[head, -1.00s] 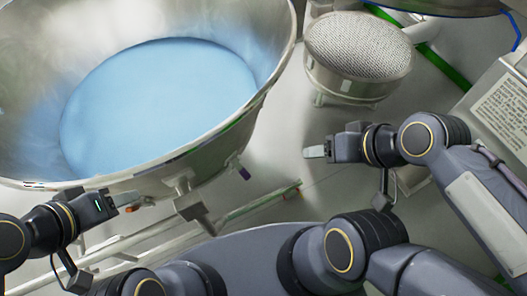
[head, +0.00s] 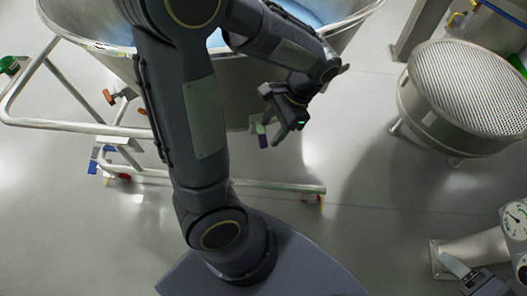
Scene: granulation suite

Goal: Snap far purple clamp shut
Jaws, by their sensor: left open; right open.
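The purple clamp (head: 263,141) shows as a small purple handle hanging under the outer wall of the steel bowl (head: 255,72). My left gripper (head: 277,133) is open beside this handle, with a finger just to its right. I cannot tell whether they touch, or how the clamp's latch stands, as my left arm and gripper hide much of the bowl's side. My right gripper (head: 462,272) is open and only partly in view at the bottom right, far from the clamp.
A wheeled tube frame (head: 270,186) runs below the bowl. Orange handles (head: 109,97) sit at its left. A round perforated steel drum (head: 455,110) stands at right, and a gauge (head: 516,217) on a steel fitting at lower right. Grey floor lies clear between.

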